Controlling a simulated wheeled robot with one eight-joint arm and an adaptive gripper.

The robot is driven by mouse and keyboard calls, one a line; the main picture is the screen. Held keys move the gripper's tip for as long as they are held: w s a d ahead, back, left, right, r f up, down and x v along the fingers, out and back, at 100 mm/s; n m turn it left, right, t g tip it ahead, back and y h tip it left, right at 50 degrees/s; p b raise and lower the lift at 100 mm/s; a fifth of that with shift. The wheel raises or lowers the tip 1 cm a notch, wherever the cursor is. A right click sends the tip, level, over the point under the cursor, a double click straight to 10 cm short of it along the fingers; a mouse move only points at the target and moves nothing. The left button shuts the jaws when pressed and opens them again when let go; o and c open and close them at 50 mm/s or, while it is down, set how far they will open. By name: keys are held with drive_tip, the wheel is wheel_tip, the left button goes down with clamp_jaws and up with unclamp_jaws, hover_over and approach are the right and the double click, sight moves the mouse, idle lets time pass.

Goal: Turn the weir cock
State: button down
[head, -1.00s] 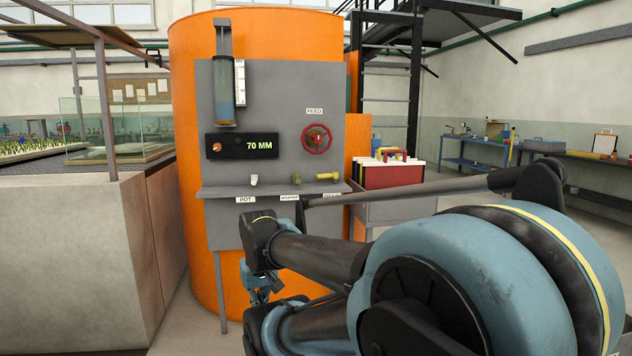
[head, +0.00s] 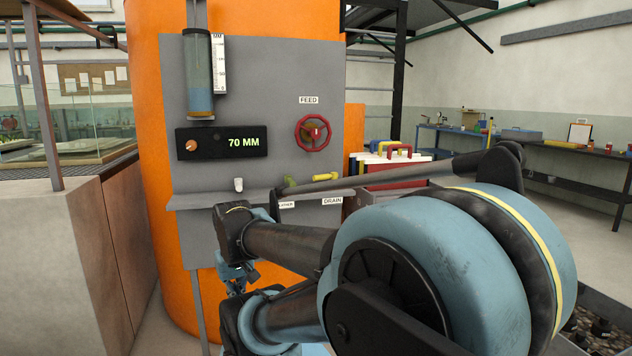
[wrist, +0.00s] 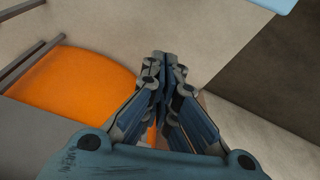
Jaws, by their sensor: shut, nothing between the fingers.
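One label reads DRAIN; another is partly hidden by my arm. I cannot read a weir label, so I cannot tell which is the weir cock. My gripper (head: 236,283) hangs low in front of the tank, below the shelf and apart from the cocks. In the wrist view my gripper (wrist: 163,57) is shut and empty.
A red FEED handwheel (head: 312,133), a display (head: 222,143) reading 70 MM and a gauge tube (head: 199,75) are on the panel. The shelf (head: 195,201) juts out above my gripper. A concrete block (head: 75,265) stands left. A cart (head: 390,190) stands right.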

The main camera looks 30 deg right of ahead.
drive_tip(key=shift+w+d, duration=0.3)
drive_tip(key=shift+w, duration=0.05)
drive_tip(key=w+d+r+m+t+y, duration=0.2)
drive_tip(key=w+d+r+m+t, duration=0.1)
drive_tip(key=w+d+r+m, duration=1.5)
drive_tip(key=d+r+m+t+h, duration=0.1)
drive_tip(key=d+r+m+t, duration=0.2)
drive_tip(key=d+m, duration=0.85)
drive_tip(key=d+r+m+t+h, duration=0.1)
drive_tip(key=d+r+m+t, duration=0.15)
drive_tip(key=d+m, duration=0.9)
drive_tip(key=w+d+f+n, duration=0.1)
drive_tip(key=w, duration=0.2)
drive_tip(key=w+d+f+n, duration=0.2)
drive_tip(key=w, duration=0.1)
drive_tip(key=w+d+f+n, duration=0.1)
drive_tip(key=w+f, duration=0.1)
drive_tip(key=w, duration=0.2)
drive_tip(key=shift+d+f+n+g, duration=0.1)
drive_tip(key=shift+d+n+g, duration=0.15)
drive_tip(key=shift+n, duration=0.15)
drive_tip(key=shift+w+r, duration=0.2)
drive_tip(key=shift+w, duration=0.5)
